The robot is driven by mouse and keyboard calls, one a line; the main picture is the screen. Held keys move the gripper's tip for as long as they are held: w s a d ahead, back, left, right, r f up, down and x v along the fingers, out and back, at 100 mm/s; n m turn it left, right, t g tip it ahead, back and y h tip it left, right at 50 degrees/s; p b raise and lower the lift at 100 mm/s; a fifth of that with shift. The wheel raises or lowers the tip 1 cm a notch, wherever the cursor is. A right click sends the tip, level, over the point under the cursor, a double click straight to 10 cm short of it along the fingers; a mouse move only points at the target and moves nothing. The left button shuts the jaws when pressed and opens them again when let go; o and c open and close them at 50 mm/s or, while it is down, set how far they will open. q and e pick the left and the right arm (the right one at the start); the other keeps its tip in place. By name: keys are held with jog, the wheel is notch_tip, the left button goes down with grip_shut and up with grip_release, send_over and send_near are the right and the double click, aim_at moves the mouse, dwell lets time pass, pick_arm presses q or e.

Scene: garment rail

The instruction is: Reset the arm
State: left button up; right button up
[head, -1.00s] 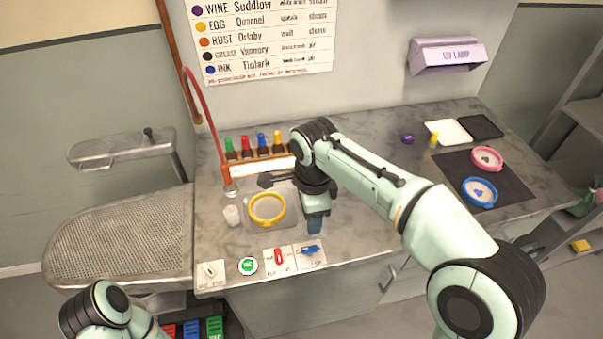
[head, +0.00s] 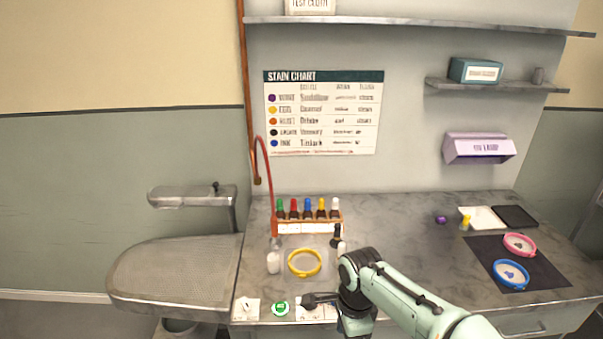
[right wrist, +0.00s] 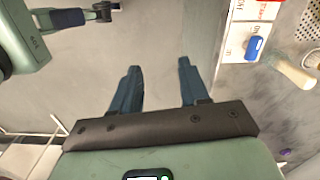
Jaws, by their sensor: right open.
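My right arm comes in from the lower right in the head view and reaches the counter's front edge, its hand bending down past the bottom of the picture. In the right wrist view my right gripper (right wrist: 158,88) is open, with two blue fingers apart and nothing between them. It hangs over plain floor, with the counter edge to the right. My left arm is out of the head view. A green and dark blue part of it seems to show at the upper left of the right wrist view; its jaws cannot be made out.
The counter holds a bottle rack (head: 308,226), a yellow hoop (head: 305,263), a white cup (head: 273,262), a green button (head: 280,308), and pink (head: 520,245) and blue (head: 510,274) hoops on a dark mat. A pressing board (head: 175,275) stands left. Middle-right counter is clear.

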jog(key=s+d+f+n+g+y, duration=0.1)
jog(key=s+f+n, duration=0.15)
jog(key=f, duration=0.95)
jog(key=s+f+n+y, duration=0.1)
jog(key=f+n, duration=0.2)
jog(key=f, duration=0.9)
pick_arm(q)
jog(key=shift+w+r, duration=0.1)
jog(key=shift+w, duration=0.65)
pick_arm(e)
jog(key=s+f+n, duration=0.3)
jog(key=s+f, duration=0.4)
jog(key=s, duration=0.3)
jog(key=s+d+f+n+y, duration=0.1)
jog(key=s+f+n, duration=0.2)
jog(key=s+f, duration=0.4)
jog(key=s, duration=0.4)
jog(key=shift+d+f, duration=0.25)
